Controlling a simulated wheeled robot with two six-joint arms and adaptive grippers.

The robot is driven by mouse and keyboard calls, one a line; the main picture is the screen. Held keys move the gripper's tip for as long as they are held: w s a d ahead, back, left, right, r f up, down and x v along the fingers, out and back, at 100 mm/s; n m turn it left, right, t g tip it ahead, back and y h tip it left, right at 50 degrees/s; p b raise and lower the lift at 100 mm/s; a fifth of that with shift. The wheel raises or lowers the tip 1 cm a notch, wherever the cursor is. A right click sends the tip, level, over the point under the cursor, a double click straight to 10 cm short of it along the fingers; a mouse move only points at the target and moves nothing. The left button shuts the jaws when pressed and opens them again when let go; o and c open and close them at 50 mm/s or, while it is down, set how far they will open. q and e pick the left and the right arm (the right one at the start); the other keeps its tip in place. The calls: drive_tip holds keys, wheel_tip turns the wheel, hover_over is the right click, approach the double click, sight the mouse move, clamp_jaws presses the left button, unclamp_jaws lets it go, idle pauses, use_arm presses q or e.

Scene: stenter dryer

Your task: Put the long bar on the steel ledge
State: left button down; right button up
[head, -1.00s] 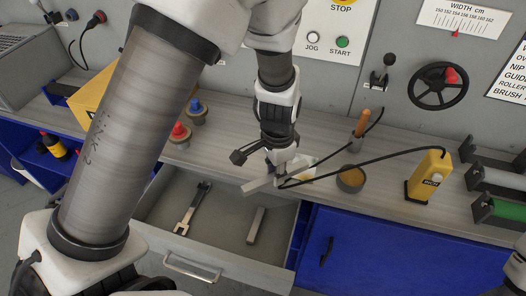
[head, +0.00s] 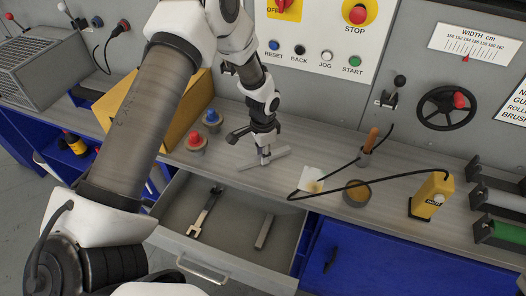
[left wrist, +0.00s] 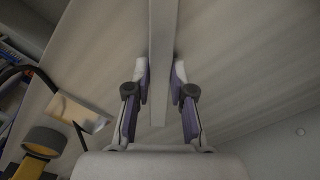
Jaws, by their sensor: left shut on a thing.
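My left gripper (head: 264,157) is shut on the long grey bar (head: 280,153), holding it around its middle, low at the steel ledge (head: 400,180) behind the open drawer. The bar lies roughly along the ledge, and I cannot tell whether it touches the surface. In the left wrist view, the bar (left wrist: 162,50) runs between the two fingers (left wrist: 160,85), with the pale ledge behind it. My right gripper is not in view.
The open drawer (head: 205,266) holds a wrench (head: 205,212) and a short grey bar (head: 264,232). Red (head: 195,143) and blue (head: 212,121) knobs stand left of the gripper.

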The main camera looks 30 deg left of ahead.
use_arm(q)
drive_tip(key=shift+s+f, duration=0.1)
drive_tip(key=c, duration=1)
unclamp_jaws()
wheel_tip(320, 180, up, 12)
drive_tip(key=shift+r+b, duration=0.2)
drive_tip(key=shift+b, duration=1.05)
